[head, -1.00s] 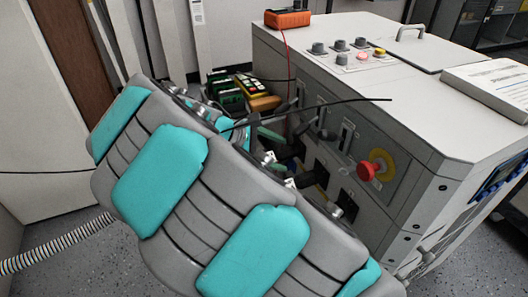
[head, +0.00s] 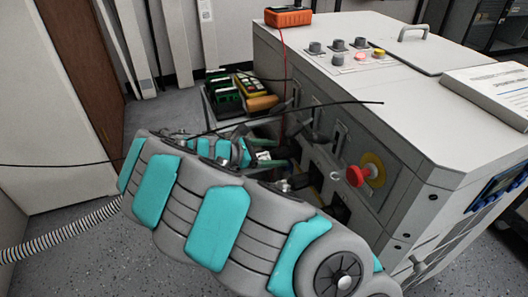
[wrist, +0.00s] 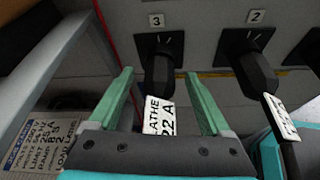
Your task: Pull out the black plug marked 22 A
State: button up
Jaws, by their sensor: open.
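In the wrist view, a black plug (wrist: 159,75) sits in the socket labelled 3. A white tag reading "LATHE 22 A" (wrist: 159,118) hangs below it. My gripper (wrist: 160,85) is open, its two green fingers on either side of this plug with visible gaps, so it is not gripped. A second black plug (wrist: 257,72) sits in the socket labelled 2, right of my right finger, with its own tag (wrist: 280,117), unreadable here. In the head view, my arm hides most of the gripper and plugs.
The grey cabinet (head: 410,135) carries a red knob (head: 358,176) on a yellow disc right of the sockets. A thin black cable crosses above my arm. A cart with green and yellow items (head: 258,88) stands left of the cabinet. An orange meter (head: 288,17) sits on top.

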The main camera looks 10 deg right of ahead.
jog(key=shift+x, duration=0.9)
grip_shut()
jog(key=shift+r+n+g+p, duration=0.1)
jog(key=shift+n+g+p, duration=0.25)
jog(key=shift+p, duration=0.95)
